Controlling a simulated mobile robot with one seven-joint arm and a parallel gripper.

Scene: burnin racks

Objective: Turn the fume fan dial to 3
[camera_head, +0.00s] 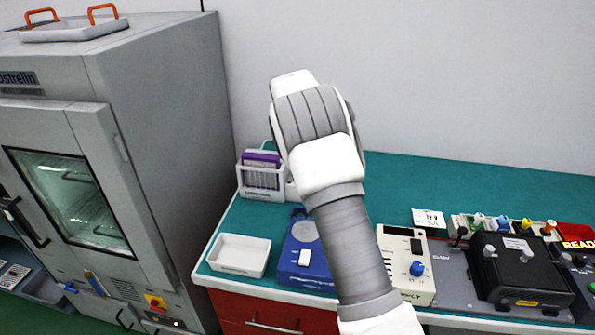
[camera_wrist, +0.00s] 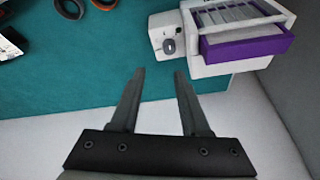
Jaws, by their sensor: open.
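In the wrist view a small white box with a grey knob (camera_wrist: 168,46) stands beside a white rack (camera_wrist: 225,70) at the top. This knob may be the fume fan dial; I can read no label or numbers. My gripper (camera_wrist: 159,75) is open and empty, with its fingertips pointing toward the box and apart from the knob. In the head view my arm hides the gripper and most of the small box.
The teal bench holds a white tray (camera_head: 240,255), a blue device (camera_head: 304,262), a beige unit with a blue knob (camera_head: 417,268) and a black box (camera_head: 520,270). The rack with purple boards (camera_head: 262,160) stands near the grey oven (camera_head: 175,120). Cable rings (camera_wrist: 70,6) lie top left.

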